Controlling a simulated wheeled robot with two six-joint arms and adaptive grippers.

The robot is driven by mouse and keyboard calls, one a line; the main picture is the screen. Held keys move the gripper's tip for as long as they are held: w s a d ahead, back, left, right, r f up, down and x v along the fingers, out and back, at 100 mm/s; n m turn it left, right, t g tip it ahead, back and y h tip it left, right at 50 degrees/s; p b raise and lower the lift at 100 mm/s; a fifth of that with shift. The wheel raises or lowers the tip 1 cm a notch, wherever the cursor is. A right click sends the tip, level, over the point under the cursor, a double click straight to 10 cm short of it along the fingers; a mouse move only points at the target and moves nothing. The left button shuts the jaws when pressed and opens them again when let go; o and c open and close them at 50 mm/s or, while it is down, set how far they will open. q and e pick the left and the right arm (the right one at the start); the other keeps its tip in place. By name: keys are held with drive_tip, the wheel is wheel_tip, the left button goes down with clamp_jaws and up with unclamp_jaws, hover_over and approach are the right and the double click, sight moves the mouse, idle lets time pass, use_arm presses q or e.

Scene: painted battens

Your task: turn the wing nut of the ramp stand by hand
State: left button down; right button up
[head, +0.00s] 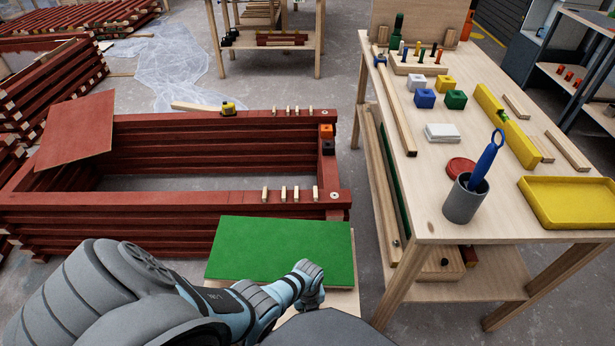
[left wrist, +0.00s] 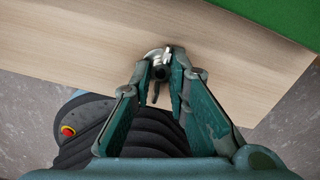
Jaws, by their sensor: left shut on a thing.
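The ramp stand shows as a green panel (head: 282,252) on a pale wooden board at the lower middle of the head view. In the left wrist view its bare wooden board (left wrist: 90,35) fills the upper part, with a green corner (left wrist: 290,15). A small metal wing nut (left wrist: 155,54) sits at the board's edge, partly hidden by the fingers. My left gripper (left wrist: 163,72) has its fingertips closed on the wing nut, one on each side. In the head view the left gripper (head: 310,294) is at the near side of the green panel. My right gripper is out of view.
A wooden workbench (head: 435,208) stands on the right with blocks, a grey cup (head: 463,203) holding a blue tool, and a yellow tray (head: 570,203). A red batten frame (head: 170,213) lies behind the stand. Bare floor lies between stand and bench.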

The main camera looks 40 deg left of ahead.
use_arm(q)
drive_tip(key=shift+w+a, duration=0.1)
idle(0.3)
drive_tip(key=c, duration=1.5)
unclamp_jaws()
drive_tip(key=shift+c, duration=0.2)
drive_tip(key=shift+r, duration=0.15)
wheel_tip(320, 180, up, 12)
